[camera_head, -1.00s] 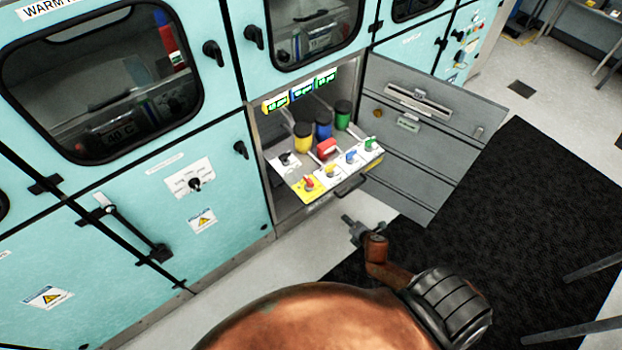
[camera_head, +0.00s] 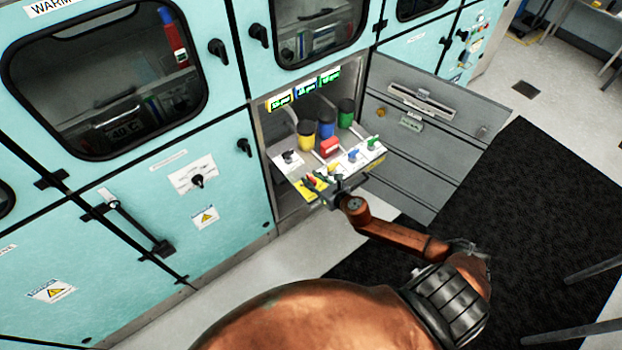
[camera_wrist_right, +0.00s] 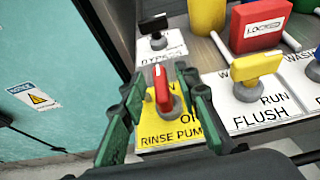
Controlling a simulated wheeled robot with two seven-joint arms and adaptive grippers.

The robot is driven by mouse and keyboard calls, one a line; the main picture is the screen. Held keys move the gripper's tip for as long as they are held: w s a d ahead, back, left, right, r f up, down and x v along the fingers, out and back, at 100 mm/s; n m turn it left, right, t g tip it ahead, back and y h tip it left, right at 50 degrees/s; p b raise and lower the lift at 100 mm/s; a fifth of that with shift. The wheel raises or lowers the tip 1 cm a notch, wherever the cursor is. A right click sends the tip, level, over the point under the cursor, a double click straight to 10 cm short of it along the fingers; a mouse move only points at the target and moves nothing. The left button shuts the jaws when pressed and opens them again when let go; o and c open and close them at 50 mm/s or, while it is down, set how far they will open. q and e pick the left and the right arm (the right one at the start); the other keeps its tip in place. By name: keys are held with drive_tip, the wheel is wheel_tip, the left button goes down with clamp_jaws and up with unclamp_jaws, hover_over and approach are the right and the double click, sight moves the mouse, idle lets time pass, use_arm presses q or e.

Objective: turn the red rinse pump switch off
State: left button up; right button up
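The red rinse pump switch (camera_wrist_right: 162,90) stands on a yellow plate marked RINSE PUMP (camera_wrist_right: 172,133) in the right wrist view. Its handle points away from the camera on a round grey base. My right gripper (camera_wrist_right: 161,86) is open, with one green-padded finger on each side of the switch. Gaps show between the pads and the red handle. In the head view, my right gripper (camera_head: 318,182) is at the front left of the pulled-out panel and partly covers the switch. My left gripper is not in view.
A yellow FLUSH switch (camera_wrist_right: 257,73) is close to the right finger. A black BYPASS switch (camera_wrist_right: 155,31) is behind. A red LOCKED block (camera_head: 330,147) and coloured bottles stand farther back. A grey open door (camera_head: 430,130) flanks the panel on the right.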

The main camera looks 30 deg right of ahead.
drive_tip(key=shift+w+f, duration=0.15)
drive_tip(key=shift+w, duration=0.15)
drive_tip(key=shift+c, duration=0.4)
clamp_jaws()
